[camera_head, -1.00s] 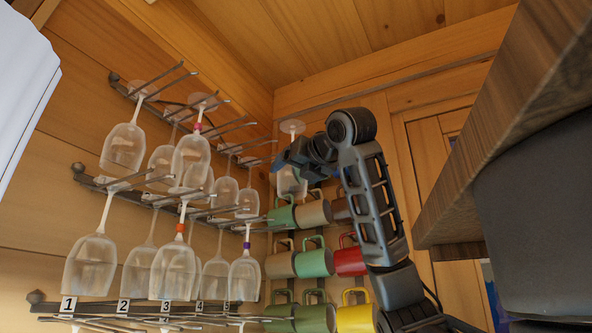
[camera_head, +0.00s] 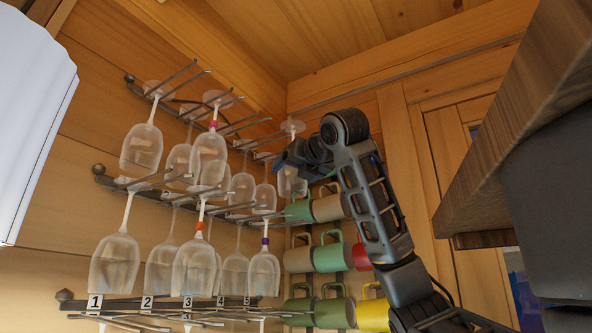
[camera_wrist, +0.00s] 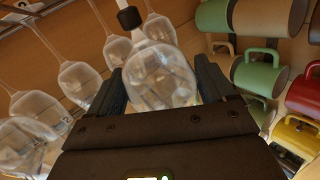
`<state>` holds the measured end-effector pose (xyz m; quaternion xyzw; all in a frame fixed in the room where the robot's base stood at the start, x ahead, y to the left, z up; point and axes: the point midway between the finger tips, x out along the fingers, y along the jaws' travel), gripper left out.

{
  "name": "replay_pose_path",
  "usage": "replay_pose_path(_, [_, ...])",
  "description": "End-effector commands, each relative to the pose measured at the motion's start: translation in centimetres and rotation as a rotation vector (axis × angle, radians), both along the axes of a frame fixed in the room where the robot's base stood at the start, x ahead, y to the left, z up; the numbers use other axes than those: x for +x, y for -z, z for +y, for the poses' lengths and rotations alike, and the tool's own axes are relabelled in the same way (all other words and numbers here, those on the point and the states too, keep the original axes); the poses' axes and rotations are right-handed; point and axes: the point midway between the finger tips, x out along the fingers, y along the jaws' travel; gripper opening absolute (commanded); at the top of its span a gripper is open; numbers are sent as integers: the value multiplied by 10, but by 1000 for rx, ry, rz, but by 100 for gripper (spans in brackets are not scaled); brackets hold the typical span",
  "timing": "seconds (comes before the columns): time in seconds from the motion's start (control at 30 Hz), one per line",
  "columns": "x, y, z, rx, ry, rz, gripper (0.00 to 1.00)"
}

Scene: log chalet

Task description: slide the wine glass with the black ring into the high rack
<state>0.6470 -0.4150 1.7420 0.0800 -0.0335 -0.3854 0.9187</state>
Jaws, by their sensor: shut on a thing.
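The wine glass with the black ring (camera_wrist: 162,78) hangs bowl down between my fingers. The black ring (camera_wrist: 130,18) shows on its stem in the wrist view. My gripper (camera_wrist: 163,88) is shut on this glass. In the head view my gripper (camera_head: 287,160) is beside the right end of the high rack (camera_head: 177,82), with the held glass's foot (camera_head: 292,126) about level with the rack's prongs. Glasses hang from the high rack, one with a pink ring (camera_head: 213,125). I cannot tell the exact gap between held glass and prongs.
Below are a middle rack (camera_head: 120,184) with hanging glasses and a low rack (camera_head: 75,304) with number tags. Several mugs (camera_head: 328,257) hang right of the racks, close under my gripper. A wooden shelf edge (camera_head: 490,190) stands at right, a white object (camera_head: 35,120) at left.

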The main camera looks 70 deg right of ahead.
Motion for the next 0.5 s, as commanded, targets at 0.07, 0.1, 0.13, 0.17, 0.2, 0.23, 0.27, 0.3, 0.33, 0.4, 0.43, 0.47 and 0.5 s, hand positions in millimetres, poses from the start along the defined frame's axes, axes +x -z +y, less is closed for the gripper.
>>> replay_pose_path(0.07, [4,0,-1,-1,0,-1,63])
replay_pose_path(0.1, [5,0,-1,0,0,0,63])
replay_pose_path(0.13, [7,0,-2,0,0,0,63])
replay_pose_path(0.17, [8,0,-2,0,0,0,63])
replay_pose_path(0.2, [10,0,-2,1,0,1,63])
replay_pose_path(0.23, [11,0,-3,1,0,1,63])
replay_pose_path(0.27, [13,0,-3,1,0,1,63])
replay_pose_path(0.3, [14,0,-3,1,0,1,63])
replay_pose_path(0.33, [16,0,-4,1,-1,1,63])
replay_pose_path(0.4, [19,0,-4,0,-2,0,63])
replay_pose_path(0.43, [20,0,-4,0,-2,0,63])
replay_pose_path(0.47, [21,0,-5,0,-2,0,63])
replay_pose_path(0.5, [23,0,-5,0,-1,0,63])
